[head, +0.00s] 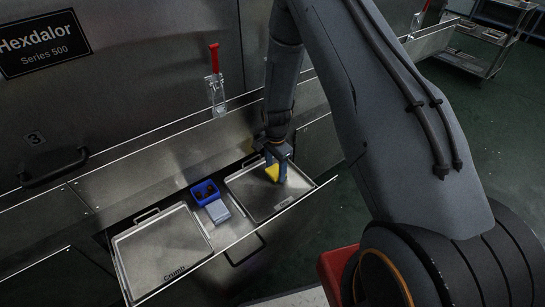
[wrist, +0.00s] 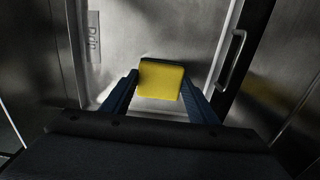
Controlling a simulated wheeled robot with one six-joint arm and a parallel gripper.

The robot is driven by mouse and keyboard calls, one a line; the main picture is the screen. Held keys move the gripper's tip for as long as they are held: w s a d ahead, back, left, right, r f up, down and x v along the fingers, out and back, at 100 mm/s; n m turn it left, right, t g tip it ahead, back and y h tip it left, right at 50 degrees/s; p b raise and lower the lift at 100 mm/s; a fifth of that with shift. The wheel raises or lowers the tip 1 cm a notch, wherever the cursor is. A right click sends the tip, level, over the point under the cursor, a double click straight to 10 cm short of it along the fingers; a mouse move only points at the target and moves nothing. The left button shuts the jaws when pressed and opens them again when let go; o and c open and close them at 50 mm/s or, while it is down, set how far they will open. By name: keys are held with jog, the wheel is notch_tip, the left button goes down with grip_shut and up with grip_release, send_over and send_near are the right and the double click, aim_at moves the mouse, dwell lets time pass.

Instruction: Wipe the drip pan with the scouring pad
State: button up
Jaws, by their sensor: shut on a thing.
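The scouring pad (wrist: 161,79) is a yellow block with a thin dark green layer, held between the two blue fingers of my gripper (wrist: 160,97). In the head view the yellow pad (head: 271,172) shows beside my gripper (head: 276,172), over the drip pan. The drip pan (head: 252,203) is a shallow metal tray in the right part of the open drawer. In the wrist view the drip pan (wrist: 188,25) lies behind the pad, with a label reading "Drip" at left and a handle at right. I cannot tell whether the pad touches the pan.
The crumb pan (head: 165,255) lies in the left part of the drawer. A blue holder (head: 205,192) with dark contents and a pale grey-blue block (head: 218,211) sit between the pans. A red object (head: 338,265) is at lower right.

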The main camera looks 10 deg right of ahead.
jog(key=shift+w+d+f, duration=0.25)
jog(key=shift+w+d, duration=0.2)
jog(key=shift+d, duration=0.35)
jog(key=shift+a+r, duration=0.1)
jog(key=shift+a, duration=0.05)
jog(key=shift+s+a, duration=0.2)
jog(key=shift+a, duration=0.45)
jog(key=shift+s+a, duration=0.55)
jog(key=shift+a, duration=0.3)
notch_tip(320, 180, up, 3)
jog(key=shift+d+f+p, duration=0.15)
jog(key=shift+f+p, duration=0.05)
jog(key=shift+p, duration=0.45)
jog(key=shift+a+r+p, duration=0.3)
jog(key=shift+r+p, duration=0.2)
jog(key=shift+r, duration=0.2)
jog(key=shift+r+p, duration=1.15)
jog(key=shift+r, duration=0.8)
